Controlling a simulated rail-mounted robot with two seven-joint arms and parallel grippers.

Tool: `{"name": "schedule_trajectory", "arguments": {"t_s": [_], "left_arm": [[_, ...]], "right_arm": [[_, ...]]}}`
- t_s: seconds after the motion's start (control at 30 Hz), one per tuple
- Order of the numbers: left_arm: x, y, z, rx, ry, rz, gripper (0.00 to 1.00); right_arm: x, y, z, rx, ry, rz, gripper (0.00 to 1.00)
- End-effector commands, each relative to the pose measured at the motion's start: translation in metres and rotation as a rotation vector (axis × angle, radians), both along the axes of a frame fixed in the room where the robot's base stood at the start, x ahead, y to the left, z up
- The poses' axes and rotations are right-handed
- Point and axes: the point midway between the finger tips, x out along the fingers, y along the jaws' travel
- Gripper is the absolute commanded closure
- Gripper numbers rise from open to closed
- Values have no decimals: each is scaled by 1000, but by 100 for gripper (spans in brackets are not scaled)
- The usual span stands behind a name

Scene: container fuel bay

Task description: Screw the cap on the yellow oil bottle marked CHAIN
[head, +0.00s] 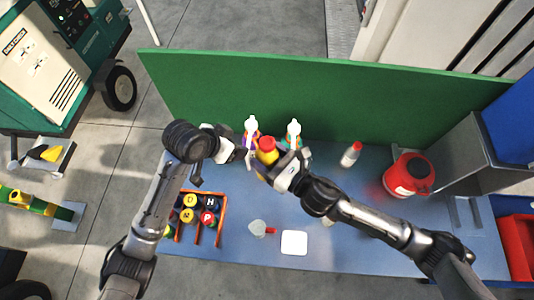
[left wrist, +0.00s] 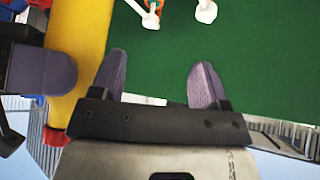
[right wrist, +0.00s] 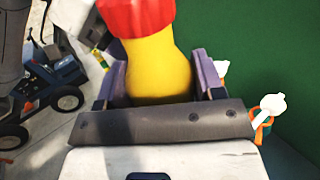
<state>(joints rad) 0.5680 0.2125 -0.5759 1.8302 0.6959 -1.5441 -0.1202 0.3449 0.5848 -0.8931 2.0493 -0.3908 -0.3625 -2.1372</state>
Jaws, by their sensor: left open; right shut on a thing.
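No CHAIN marking is readable. My right gripper (head: 273,169) is shut on the yellow bottle, its fingers on either side of the body. My left gripper (head: 245,157) is open and empty, left of the bottle. In the left wrist view the yellow bottle (left wrist: 80,40) lies left of its open fingers (left wrist: 160,80).
Two white-topped bottles (head: 250,128) (head: 294,130) stand behind, near the green panel (head: 330,100). A white red-capped bottle (head: 351,154) and a red canister (head: 408,176) are at right. An orange rack (head: 222,222) holds several round caps (head: 208,217). A white square (head: 294,242) lies in front.

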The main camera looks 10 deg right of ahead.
Motion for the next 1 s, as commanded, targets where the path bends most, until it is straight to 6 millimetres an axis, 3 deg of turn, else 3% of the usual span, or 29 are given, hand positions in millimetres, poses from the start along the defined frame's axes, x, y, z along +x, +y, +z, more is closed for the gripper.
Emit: {"name": "schedule_trajectory", "arguments": {"t_s": [0.03,0.2,0.5,0.7,1.0], "left_arm": [[-14,4,-15,-11,16,25,31],[-56,23,-55,-22,53,129,31],[-141,73,-109,7,126,352,31],[-203,112,-132,68,174,508,31],[-277,162,-141,177,220,682,31]], "right_arm": [[0,0,0,1,-1,0,100],[0,0,0,1,-1,0,100],[0,0,0,1,-1,0,100],[0,0,0,1,-1,0,100],[0,0,0,1,-1,0,100]]}}
